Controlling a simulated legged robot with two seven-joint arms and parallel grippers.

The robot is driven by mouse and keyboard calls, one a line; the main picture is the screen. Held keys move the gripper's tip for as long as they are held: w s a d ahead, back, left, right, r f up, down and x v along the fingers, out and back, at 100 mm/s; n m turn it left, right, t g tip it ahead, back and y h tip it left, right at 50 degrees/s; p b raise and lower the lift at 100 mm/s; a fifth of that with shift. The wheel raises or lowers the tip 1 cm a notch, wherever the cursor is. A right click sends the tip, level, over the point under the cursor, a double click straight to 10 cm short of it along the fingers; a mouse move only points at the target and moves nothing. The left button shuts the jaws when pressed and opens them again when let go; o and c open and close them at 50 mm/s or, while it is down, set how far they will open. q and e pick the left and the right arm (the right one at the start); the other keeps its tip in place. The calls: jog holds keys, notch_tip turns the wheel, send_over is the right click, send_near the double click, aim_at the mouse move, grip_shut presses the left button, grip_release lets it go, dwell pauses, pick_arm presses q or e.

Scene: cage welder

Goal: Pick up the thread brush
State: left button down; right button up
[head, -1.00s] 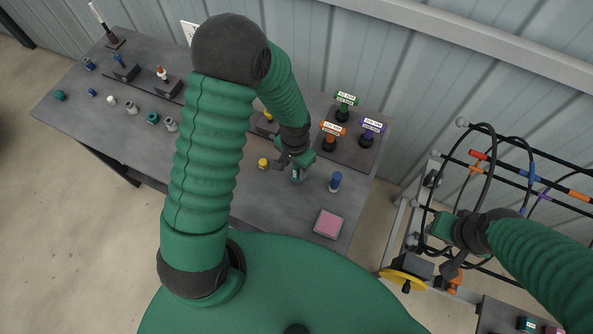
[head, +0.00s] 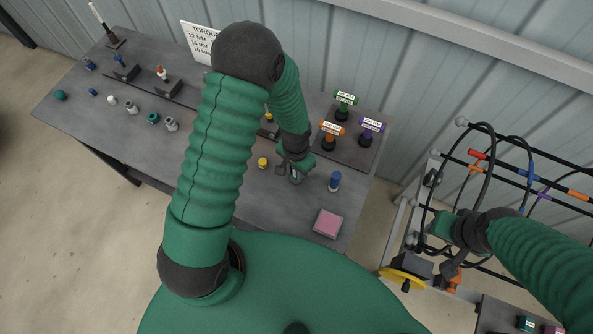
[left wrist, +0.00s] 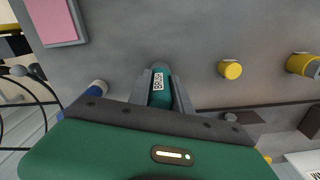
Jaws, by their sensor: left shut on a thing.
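The thread brush (left wrist: 159,92) is a small teal piece with a white label whose lettering is only partly readable. In the left wrist view it sits between the two dark fingers of my left gripper (left wrist: 161,84), which is shut on it. In the head view my left gripper (head: 292,176) is low over the front right part of the grey table, and the brush is mostly hidden there. I cannot tell whether the brush still touches the table. My right gripper (head: 450,256) is beside the cable rack at the right; its fingers are too unclear to read.
A blue-topped cylinder (head: 335,181) stands close right of my left gripper, and a yellow piece (head: 263,162) close left. A pink pad (head: 328,223) lies nearer the front edge. Labelled green, orange and purple tools (head: 346,101) stand behind. Several small fittings (head: 152,118) fill the left side.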

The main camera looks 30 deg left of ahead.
pick_arm(q)
jog(key=shift+w+r+p, duration=0.1)
jog(key=shift+r+p, duration=0.45)
jog(key=shift+p, duration=0.1)
jog(key=r+p, duration=0.2)
jog(key=shift+s+r, duration=0.3)
jog(key=shift+r, duration=0.05)
jog(key=s+r+p, duration=0.1)
jog(key=s+p, duration=0.6)
jog(key=s, duration=0.8)
jog(key=shift+s+d, duration=0.2)
jog(key=shift+d, duration=0.25)
